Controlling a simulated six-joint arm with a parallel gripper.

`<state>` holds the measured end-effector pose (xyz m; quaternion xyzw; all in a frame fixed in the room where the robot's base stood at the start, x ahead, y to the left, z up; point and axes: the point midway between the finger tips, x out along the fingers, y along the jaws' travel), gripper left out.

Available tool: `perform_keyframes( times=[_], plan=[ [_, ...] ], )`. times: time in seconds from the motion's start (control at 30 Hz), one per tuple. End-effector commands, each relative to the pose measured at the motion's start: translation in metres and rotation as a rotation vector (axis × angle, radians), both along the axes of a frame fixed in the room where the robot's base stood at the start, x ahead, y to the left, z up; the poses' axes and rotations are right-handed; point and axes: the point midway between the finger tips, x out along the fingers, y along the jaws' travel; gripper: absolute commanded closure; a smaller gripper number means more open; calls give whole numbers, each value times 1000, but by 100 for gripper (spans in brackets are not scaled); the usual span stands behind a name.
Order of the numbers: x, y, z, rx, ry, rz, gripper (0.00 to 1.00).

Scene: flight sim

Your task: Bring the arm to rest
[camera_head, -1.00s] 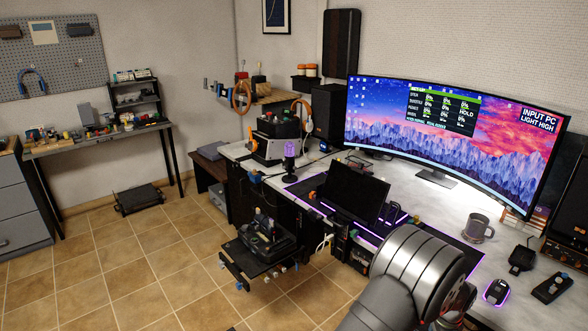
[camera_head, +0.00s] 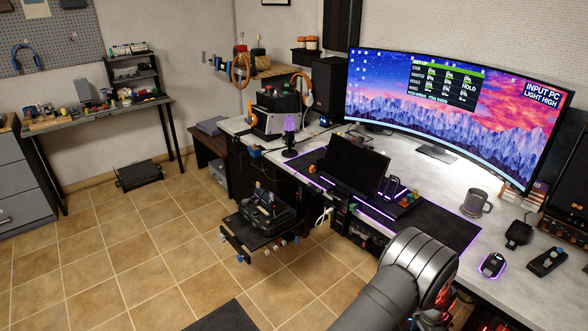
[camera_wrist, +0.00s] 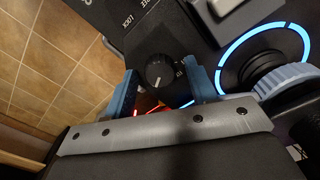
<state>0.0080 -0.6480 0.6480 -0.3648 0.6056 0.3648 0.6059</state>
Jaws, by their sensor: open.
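My gripper (camera_wrist: 164,78) shows in the wrist view with its two blue fingers apart and nothing held between them. A round black knob (camera_wrist: 160,70) on a dark panel (camera_wrist: 140,22) shows in the gap between the fingers. I cannot tell how far the knob is from the fingertips. In the head view my grey arm (camera_head: 412,262) reaches in from the bottom right, in front of the desk edge. The gripper itself cannot be made out there.
A blue lit ring (camera_wrist: 264,58) surrounds a dark dial right of the fingers. The desk (camera_head: 440,185) carries a wide monitor (camera_head: 450,125), a mug (camera_head: 474,204) and a mouse (camera_head: 492,265). A joystick unit (camera_head: 265,210) sticks out at the desk's left front. Tiled floor (camera_head: 120,250) is open at left.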

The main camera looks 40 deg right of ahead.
Motion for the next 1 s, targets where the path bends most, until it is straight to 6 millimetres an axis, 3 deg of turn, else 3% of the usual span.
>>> perform_keyframes(
  times=[1.0],
  plan=[
    [0,0,0,0,0,826,48]
  ],
)
